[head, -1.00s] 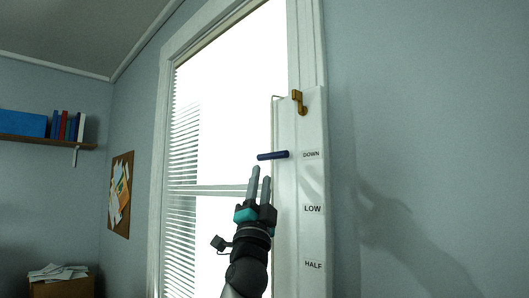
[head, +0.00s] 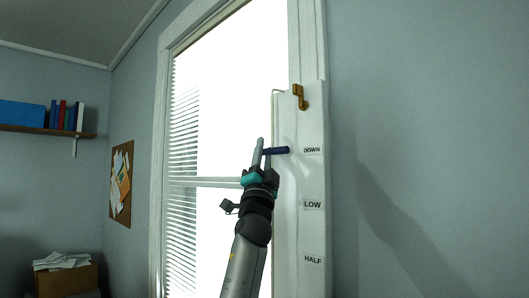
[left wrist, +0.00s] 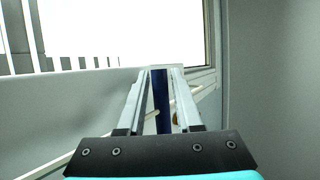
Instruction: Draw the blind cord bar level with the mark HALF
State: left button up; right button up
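The dark blue cord bar (head: 279,150) lies near-horizontal beside the label DOWN (head: 312,150), in front of the white board by the window. The mark HALF (head: 313,259) is lowest on that board, with LOW (head: 312,204) between. My left gripper (head: 263,148) is at the bar's left end, with its fingers pointing up. In the left wrist view, the bar (left wrist: 160,98) lies between the two fingers, with a gap on both sides, so the gripper is open around it. My right gripper is not in view.
A brass hook (head: 299,97) sticks out at the top of the white board. The bright window (head: 225,90) with blinds (head: 184,125) is behind my left arm. The wall to the right is bare. A shelf (head: 48,131) and a corkboard (head: 121,185) are far left.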

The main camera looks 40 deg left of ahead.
pick_arm(q)
grip_shut()
dwell(1.2)
